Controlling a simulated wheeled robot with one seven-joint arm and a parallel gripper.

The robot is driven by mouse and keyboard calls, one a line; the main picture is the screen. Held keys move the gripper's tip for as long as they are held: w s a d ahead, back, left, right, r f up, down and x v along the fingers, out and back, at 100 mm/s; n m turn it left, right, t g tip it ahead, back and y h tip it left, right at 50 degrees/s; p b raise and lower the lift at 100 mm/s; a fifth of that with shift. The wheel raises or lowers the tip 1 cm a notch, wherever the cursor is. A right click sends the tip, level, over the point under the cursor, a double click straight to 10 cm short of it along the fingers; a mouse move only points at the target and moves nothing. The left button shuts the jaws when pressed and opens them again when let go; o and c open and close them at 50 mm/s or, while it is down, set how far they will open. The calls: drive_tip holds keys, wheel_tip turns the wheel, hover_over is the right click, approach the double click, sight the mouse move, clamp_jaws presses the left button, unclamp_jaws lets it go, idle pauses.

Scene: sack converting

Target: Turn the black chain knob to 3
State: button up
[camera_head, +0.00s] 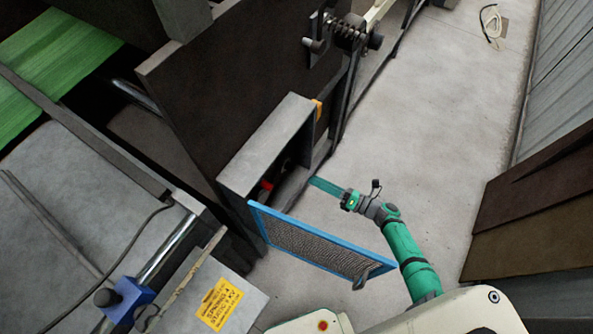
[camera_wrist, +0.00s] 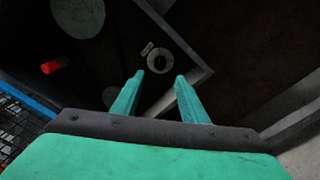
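The black chain knob (camera_wrist: 159,62) appears to be the dark round centre of a pale ring dial inside a dark box, seen in the wrist view. The dial's numbers are too small to read. My gripper (camera_wrist: 160,77) is open, with its two teal fingers apart and nothing between them. The fingertips point toward the dial, which lies just beyond them; they look apart from it. In the head view my gripper (camera_head: 318,183) reaches to the right edge of the open grey box (camera_head: 266,138). The knob cannot be made out there.
A blue-framed mesh door (camera_head: 320,246) hangs open below the box, close to my arm. A red part (camera_wrist: 51,67) sits left of the dial, below a teal disc (camera_wrist: 78,16). A small pale plate (camera_wrist: 147,48) is beside the dial.

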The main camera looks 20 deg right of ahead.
sight(293, 169)
drive_tip(key=x, duration=0.9)
drive_tip(key=shift+s, duration=0.1)
clamp_jaws()
